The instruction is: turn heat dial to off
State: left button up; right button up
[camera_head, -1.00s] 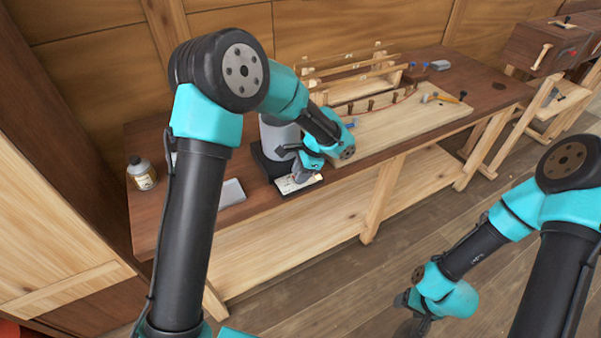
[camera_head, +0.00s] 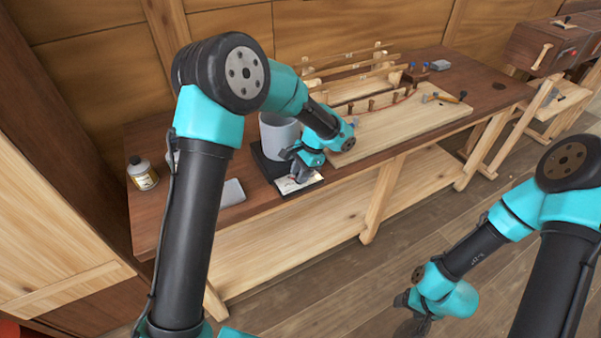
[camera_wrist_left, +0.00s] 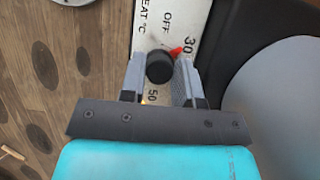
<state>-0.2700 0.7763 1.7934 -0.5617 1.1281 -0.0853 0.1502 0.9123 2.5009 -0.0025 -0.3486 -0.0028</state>
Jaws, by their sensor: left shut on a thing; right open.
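The heat dial (camera_wrist_left: 159,67) is a round black knob on a white panel (camera_wrist_left: 205,12). Its red pointer (camera_wrist_left: 176,50) points up and to the right, next to the printed "30". "OFF" is printed above the knob and "50" below it. My left gripper (camera_wrist_left: 160,75) is shut on the dial, one finger on each side. In the head view my left gripper (camera_head: 295,176) is over the front panel of the black heater base (camera_head: 266,166), and the dial is hidden there. My right gripper (camera_head: 412,305) is open and empty, low in front of the bench.
A grey pot (camera_head: 279,136) stands on the heater base just behind my left gripper. A bottle (camera_head: 142,174) and a grey block (camera_head: 232,192) are to its left on the bench (camera_head: 190,205). A pale board (camera_head: 400,125) with wooden parts lies to the right.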

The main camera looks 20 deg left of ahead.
pick_arm(q)
jog(key=shift+n+g+h, duration=0.5)
jog(key=shift+n+h, duration=0.2)
jog(key=shift+n, duration=1.5)
jog(key=o, duration=0.6)
jog(key=shift+o, duration=0.2)
jog(key=shift+w+r, duration=0.1)
jog(key=shift+r, duration=0.05)
jog(key=v, duration=1.7)
jog(key=shift+r, duration=0.1)
